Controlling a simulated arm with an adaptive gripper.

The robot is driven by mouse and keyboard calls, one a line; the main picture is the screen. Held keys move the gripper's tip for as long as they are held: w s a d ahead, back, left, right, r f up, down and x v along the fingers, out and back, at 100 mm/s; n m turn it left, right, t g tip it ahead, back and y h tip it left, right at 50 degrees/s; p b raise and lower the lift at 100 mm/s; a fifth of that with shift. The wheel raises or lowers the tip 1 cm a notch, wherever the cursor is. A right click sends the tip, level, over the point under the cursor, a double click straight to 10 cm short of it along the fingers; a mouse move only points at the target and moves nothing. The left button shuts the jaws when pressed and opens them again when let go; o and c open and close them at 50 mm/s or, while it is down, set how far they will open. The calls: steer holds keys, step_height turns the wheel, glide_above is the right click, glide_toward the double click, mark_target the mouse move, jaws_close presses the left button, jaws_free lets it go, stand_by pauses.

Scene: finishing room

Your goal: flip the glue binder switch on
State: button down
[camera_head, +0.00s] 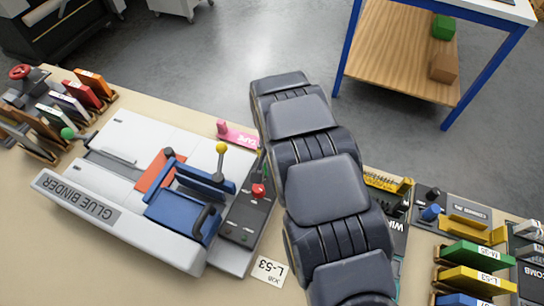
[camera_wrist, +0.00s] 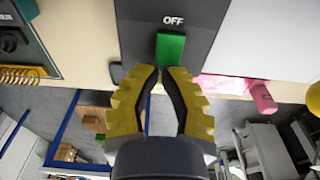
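The glue binder (camera_head: 135,190) is a white and grey machine with blue parts on the bench in the head view. Its dark control panel (camera_head: 240,222) has a red knob and a yellow-topped lever. In the wrist view, a green switch (camera_wrist: 171,48) sits on a dark panel just below the word OFF. My gripper (camera_wrist: 162,70) has yellow ribbed fingers with a narrow gap between the tips. The tips are at the lower end of the switch; I cannot tell whether they touch it. My arm hides the gripper in the head view.
A pink tape dispenser (camera_head: 238,135) is close beside the arm. Colored binders (camera_head: 92,85) stand left, and yellow and green stacks (camera_head: 475,255) stand right. Open floor is beyond the bench, with a blue-legged table (camera_head: 400,60).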

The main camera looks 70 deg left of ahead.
steer(key=shift+w+a+f, duration=0.1)
steer(key=shift+f, duration=0.15)
steer(key=shift+r, duration=0.15)
steer(key=shift+r, duration=0.7)
step_height(320, 180, up, 14)
steer(key=w+a, duration=0.1)
stand_by(0.4)
steer(key=shift+f, duration=0.1)
